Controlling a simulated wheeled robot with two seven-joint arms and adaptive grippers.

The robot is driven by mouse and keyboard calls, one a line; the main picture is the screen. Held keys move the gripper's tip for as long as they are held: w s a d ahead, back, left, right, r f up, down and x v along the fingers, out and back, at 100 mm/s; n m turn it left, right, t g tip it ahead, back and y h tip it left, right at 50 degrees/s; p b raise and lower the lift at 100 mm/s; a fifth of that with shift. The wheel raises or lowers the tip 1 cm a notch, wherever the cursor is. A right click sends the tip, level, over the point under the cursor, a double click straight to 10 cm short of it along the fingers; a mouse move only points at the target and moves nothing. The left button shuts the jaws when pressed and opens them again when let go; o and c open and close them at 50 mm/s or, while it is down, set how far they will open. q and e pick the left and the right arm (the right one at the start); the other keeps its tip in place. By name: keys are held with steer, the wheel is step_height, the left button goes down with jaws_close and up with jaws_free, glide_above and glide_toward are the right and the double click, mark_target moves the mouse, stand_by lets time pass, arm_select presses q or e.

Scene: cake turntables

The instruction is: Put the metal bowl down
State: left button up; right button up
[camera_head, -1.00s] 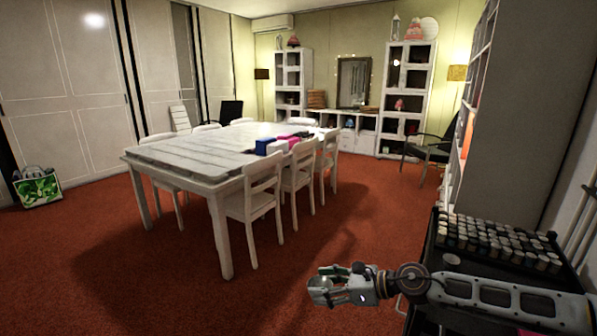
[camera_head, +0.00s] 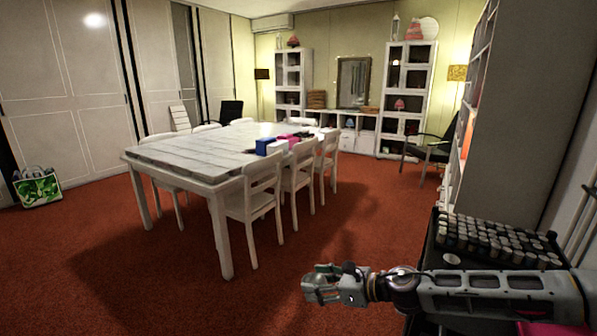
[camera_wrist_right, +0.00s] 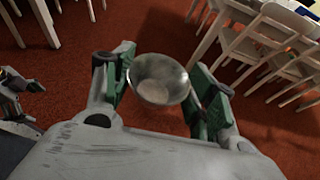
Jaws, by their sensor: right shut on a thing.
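The metal bowl (camera_wrist_right: 158,80) is a small, round, shiny silver bowl. In the right wrist view it sits between the green-padded fingers of my right gripper (camera_wrist_right: 163,82), which is shut on it. Its inside faces the camera, and it is held above the red carpet. In the head view my right gripper (camera_head: 320,272) is at the lower middle, over open floor, and mostly hides the bowl.
A black cart (camera_head: 415,262) with a rack of many small jars (camera_head: 490,240) stands at the lower right, under my right arm. A long white table (camera_head: 185,160) with white chairs (camera_head: 250,205) stands ahead. Open red carpet (camera_head: 140,280) lies at the left. A tall shelf unit rises at the right.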

steer(key=shift+w+a+m+t+h, duration=0.2)
steer(key=shift+a+m+t+h, duration=0.1)
steer(key=shift+a+m+t, duration=0.2)
steer(key=shift+w+a+m+t+h, duration=0.1)
steer(key=shift+a+m+t+h, duration=0.05)
steer(key=shift+m+t+h, duration=0.2)
steer(key=shift+w+a+m+t+h, duration=0.1)
steer(key=shift+a+m+t+h, duration=0.15)
steer(key=shift+m+t+h, duration=0.3)
steer(key=shift+a+f+m+t+h, duration=0.1)
steer(key=shift+f+m+t+h, duration=0.1)
steer(key=shift+m+t+h, duration=0.55)
steer(key=shift+s+f+m+t+h, duration=0.1)
steer(key=shift+m+t+h, duration=0.05)
steer(key=shift+m+h, duration=0.25)
steer(key=shift+s+f+m+t+h, duration=0.1)
steer(key=shift+m+h, duration=0.15)
steer(key=shift+m, duration=0.2)
steer(key=shift+s+d+f+m+h, duration=0.15)
steer(key=shift+d+f+m+h, duration=0.05)
steer(key=shift+m+h, duration=0.2)
